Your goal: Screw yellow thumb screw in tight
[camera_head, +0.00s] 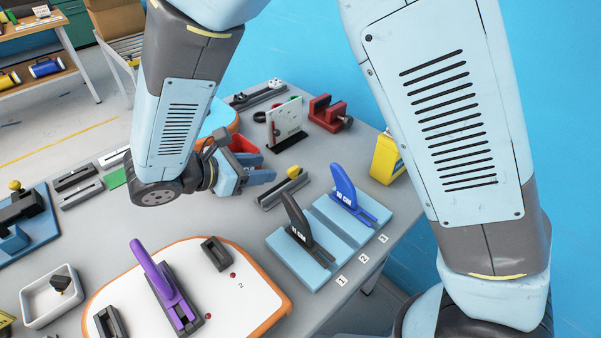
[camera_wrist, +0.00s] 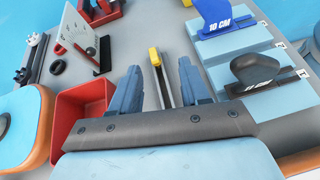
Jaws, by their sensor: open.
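My gripper (camera_head: 258,170) is open and empty over the grey table. In the wrist view its two blue fingers (camera_wrist: 158,72) stand apart, with a yellow piece (camera_wrist: 154,57) seen between and beyond them. That yellow piece sits at one end of a narrow grey rail (camera_wrist: 163,86). In the head view the yellow piece (camera_head: 294,172) is just right of my fingers, on the dark rail (camera_head: 283,190). Another yellow knob (camera_head: 15,185) stands upright on a black part on a blue base at the far left. I cannot tell which yellow part is the thumb screw.
Blue boards with a black fin (camera_head: 295,218) and a blue fin (camera_head: 343,186) lie right of the rail. A white-orange board (camera_head: 248,288) holds a purple fin (camera_head: 165,280). A red bin (camera_wrist: 80,108) is left of my fingers. A red vise (camera_head: 325,112) stands behind.

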